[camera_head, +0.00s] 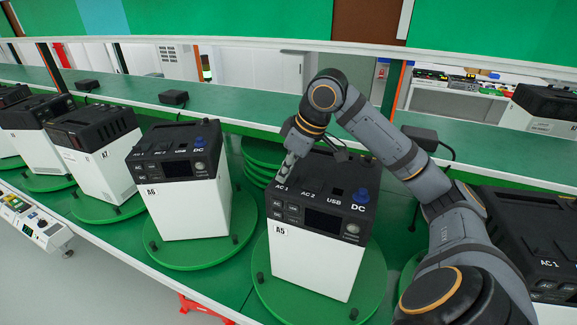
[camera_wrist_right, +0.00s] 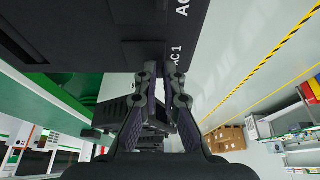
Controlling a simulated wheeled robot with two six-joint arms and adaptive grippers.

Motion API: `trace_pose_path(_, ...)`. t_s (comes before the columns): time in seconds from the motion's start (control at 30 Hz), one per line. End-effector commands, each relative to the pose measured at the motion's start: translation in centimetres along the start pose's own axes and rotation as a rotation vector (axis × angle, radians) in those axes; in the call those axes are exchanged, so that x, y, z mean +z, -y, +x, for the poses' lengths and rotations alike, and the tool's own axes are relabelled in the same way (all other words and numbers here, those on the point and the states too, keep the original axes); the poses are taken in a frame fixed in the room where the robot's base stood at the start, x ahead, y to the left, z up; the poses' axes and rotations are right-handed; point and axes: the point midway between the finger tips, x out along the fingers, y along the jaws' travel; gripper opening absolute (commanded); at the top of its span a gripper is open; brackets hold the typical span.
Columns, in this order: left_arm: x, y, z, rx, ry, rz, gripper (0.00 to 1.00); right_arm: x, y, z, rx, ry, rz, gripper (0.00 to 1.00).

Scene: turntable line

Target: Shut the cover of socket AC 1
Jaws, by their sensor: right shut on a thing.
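The power unit labelled A5 (camera_head: 315,235), white with a black top, stands on a green turntable (camera_head: 262,300). Its black top edge carries the labels AC 1, AC 2, USB and DC, and a blue plug or cap sits above DC. My right gripper (camera_head: 288,166) reaches down to the AC 1 position at the top left of the unit. In the right wrist view my right gripper (camera_wrist_right: 162,78) has its fingertips together on a small black part, the cover of socket AC 1, beside the AC 1 label. The fingers hide most of the cover. My left gripper is not in view.
Unit A6 (camera_head: 180,210) stands on its own turntable to the left, with A7 (camera_head: 98,160) beyond it. Another black-topped unit (camera_head: 535,235) is at the right, partly behind my arm. A green shelf (camera_head: 225,100) with small black boxes runs behind.

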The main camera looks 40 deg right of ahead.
Motion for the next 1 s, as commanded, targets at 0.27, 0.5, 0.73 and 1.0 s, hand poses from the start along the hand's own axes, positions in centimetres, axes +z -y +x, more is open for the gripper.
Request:
trace_pose_path(0.27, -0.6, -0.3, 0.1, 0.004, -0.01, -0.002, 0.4, 0.1, 0.1, 0.1, -0.004, 0.002, 0.0, 0.27)
trace_pose_path(0.5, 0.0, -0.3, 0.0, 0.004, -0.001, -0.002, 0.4, 0.1, 0.0, 0.1, -0.003, 0.002, 0.0, 0.3)
trace_pose_path(0.73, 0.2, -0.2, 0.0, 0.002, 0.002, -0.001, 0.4, 0.0, -0.1, -2.2, 0.002, -0.001, 0.0, 0.3)
trace_pose_path(1.0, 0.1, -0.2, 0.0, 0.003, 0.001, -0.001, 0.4, -0.1, 0.1, -6.7, -0.003, -0.002, 0.0, 0.3)
